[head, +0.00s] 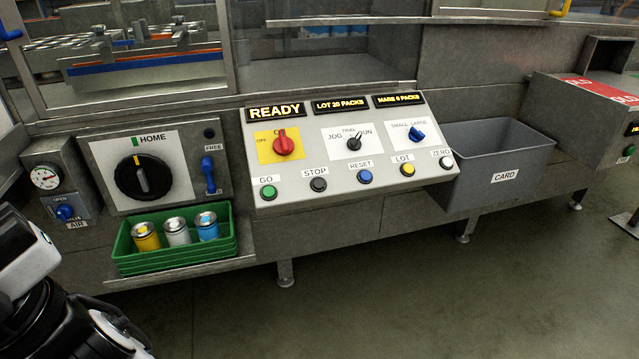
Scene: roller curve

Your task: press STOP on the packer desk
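The packer desk (300,200) is a sloped pale panel in the middle of the head view. Its STOP button (319,184) is dark grey or black, under the STOP label. The green GO button (268,193) is to its left and the blue RESET button (364,176) to its right. Lit displays above read READY, LOT 20 PACKS and what looks like MADE 6 PACKS. My arm shows at the lower left, well apart from the desk. I cannot make out gripper fingers there.
Left of the desk are a HOME dial (142,177), a blue FREE lever (208,174) and a green tray (178,258) with three cans on a shelf. A grey CARD bin (492,165) stands to the right. The floor in front is clear.

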